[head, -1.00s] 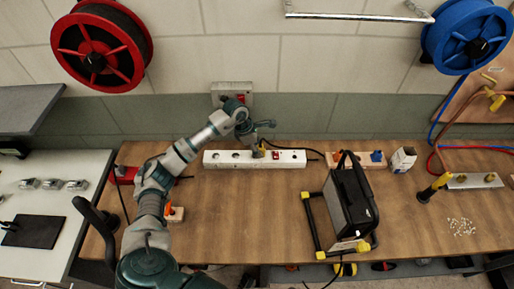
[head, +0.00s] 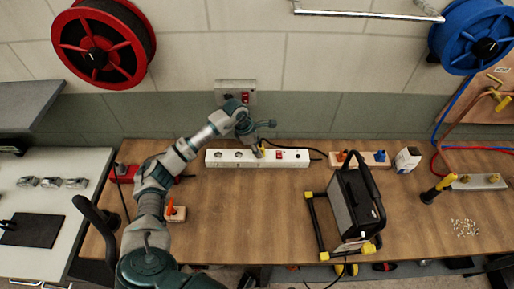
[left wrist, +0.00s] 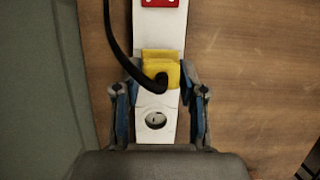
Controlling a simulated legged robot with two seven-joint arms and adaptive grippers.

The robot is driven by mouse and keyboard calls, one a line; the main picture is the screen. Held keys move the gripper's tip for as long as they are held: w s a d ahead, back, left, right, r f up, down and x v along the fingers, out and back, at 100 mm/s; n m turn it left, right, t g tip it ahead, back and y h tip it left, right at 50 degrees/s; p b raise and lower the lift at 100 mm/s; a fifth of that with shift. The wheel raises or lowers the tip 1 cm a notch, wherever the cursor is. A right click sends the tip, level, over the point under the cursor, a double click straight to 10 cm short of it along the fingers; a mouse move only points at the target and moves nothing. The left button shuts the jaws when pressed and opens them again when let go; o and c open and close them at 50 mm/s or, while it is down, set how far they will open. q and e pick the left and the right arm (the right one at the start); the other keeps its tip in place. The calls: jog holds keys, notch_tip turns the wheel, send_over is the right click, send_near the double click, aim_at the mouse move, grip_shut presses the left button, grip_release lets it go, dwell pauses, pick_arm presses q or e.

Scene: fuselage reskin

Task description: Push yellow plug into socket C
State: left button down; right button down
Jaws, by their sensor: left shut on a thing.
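The yellow plug (left wrist: 160,72) with its black cord sits over the white power strip (left wrist: 155,22) in the left wrist view. My left gripper (left wrist: 159,80) is shut on the plug, one fingertip on each side. A round socket (left wrist: 155,121) shows bare next to the plug. In the head view the power strip (head: 216,158) lies along the back of the bench, and the plug (head: 262,151) is small beside my left gripper (head: 258,147). Whether the plug is fully seated is hidden, and I cannot read socket letters. My right gripper is not in view.
A black and yellow framed unit (head: 352,208) stands right of the strip. A wooden block with orange and blue plugs (head: 374,160) lies behind it. A wall box (head: 236,92) is behind my arm. The bench middle (head: 245,215) is clear.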

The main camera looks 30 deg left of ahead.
pick_arm(q)
jog(key=shift+d+r, duration=0.1)
jog(key=shift+d, duration=0.05)
jog(key=shift+d+r, duration=0.1)
jog(key=shift+d, duration=0.15)
jog(key=shift+a, duration=0.15)
jog(key=shift+w+a+h, duration=0.1)
jog(key=shift+a+h, duration=0.2)
jog(key=shift+a, duration=0.7)
jog(key=shift+d, duration=0.1)
jog(key=shift+d, duration=0.25)
jog(key=shift+a, duration=0.1)
jog(key=shift+f+b, duration=0.3)
jog(key=shift+b, duration=0.1)
jog(key=shift+f+b, duration=0.55)
jog(key=shift+f, duration=0.3)
